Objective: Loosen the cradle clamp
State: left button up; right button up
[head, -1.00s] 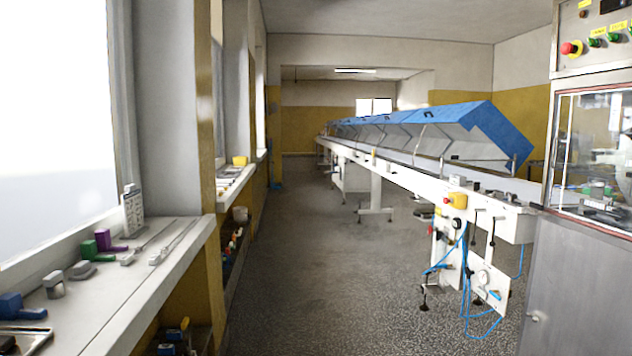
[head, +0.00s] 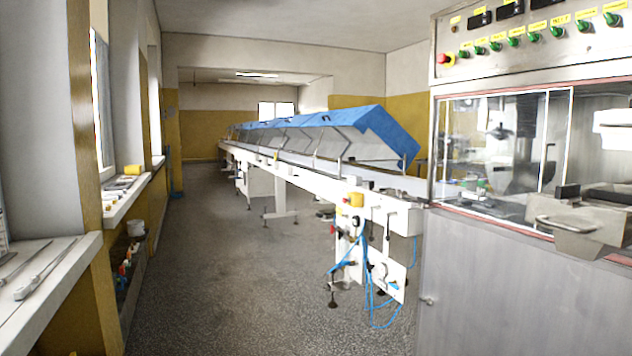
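I cannot make out the cradle clamp in the head view. A steel enrober machine (head: 500,290) stands at the right, with a glazed chamber (head: 500,150) above its grey lower panel. Metal parts show behind the glass, too small to tell apart. A steel bracket with a handle (head: 578,232) juts out at the chamber's right side. Neither of my grippers is in view.
A long white conveyor (head: 320,180) with raised blue covers (head: 375,130) runs back from the machine. Blue hoses (head: 375,310) hang at its near end. Window sills (head: 45,275) with tools line the left. The grey floor (head: 220,270) between is clear.

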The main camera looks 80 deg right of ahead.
aim_at(567, 194)
jog(key=z, duration=2.3)
jog(key=i, duration=0.3)
jog(key=u, duration=0.1)
jog(key=k, duration=0.3)
jog(key=z, duration=1.4)
